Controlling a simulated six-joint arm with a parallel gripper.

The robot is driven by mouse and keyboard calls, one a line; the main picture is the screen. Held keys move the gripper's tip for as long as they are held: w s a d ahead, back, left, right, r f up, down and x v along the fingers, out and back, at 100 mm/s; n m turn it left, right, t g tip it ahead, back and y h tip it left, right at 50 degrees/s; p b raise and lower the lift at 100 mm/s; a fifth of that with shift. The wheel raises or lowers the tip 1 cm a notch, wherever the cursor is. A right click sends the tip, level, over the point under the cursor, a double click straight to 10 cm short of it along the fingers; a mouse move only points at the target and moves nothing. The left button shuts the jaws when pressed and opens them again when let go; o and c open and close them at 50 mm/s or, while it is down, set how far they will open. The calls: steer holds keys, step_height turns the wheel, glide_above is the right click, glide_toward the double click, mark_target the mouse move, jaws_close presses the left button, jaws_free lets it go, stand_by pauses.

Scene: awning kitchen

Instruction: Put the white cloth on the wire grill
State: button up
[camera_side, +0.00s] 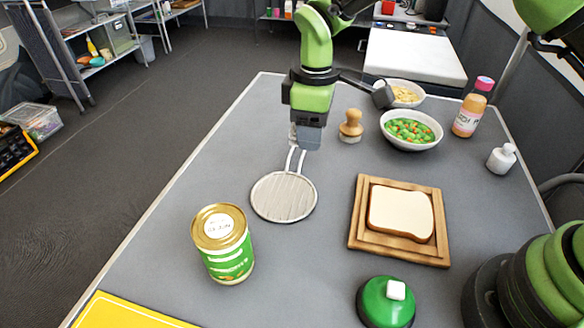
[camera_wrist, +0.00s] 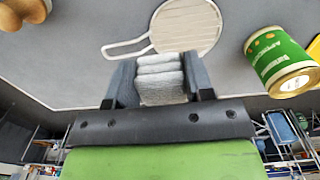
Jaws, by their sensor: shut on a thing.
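My gripper (camera_side: 307,138) is shut on the white cloth (camera_wrist: 161,80), which shows as a folded, ribbed bundle between the fingers in the wrist view. In the side view the fingers mostly hide the cloth. The wire grill (camera_side: 284,197) is a round mesh disc with a looped handle, flat on the grey table. My gripper is above the handle end, behind the disc. In the wrist view the grill (camera_wrist: 190,27) is just beyond the cloth, with its handle pointing left.
A green-labelled can (camera_side: 223,243) stands front left of the grill. A wooden board (camera_side: 358,226) with bread (camera_side: 401,212) lies to its right. A wooden stamp-like object (camera_side: 351,127) and a bowl of vegetables (camera_side: 411,140) are behind. A green dome (camera_side: 386,304) stands in front.

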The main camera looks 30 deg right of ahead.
glide_above(311, 180)
step_height(311, 180, down, 6)
steer(key=shift+r, duration=0.2)
steer(key=shift+f, duration=2.1)
steer(key=o, duration=0.9)
steer(key=shift+f, duration=0.1)
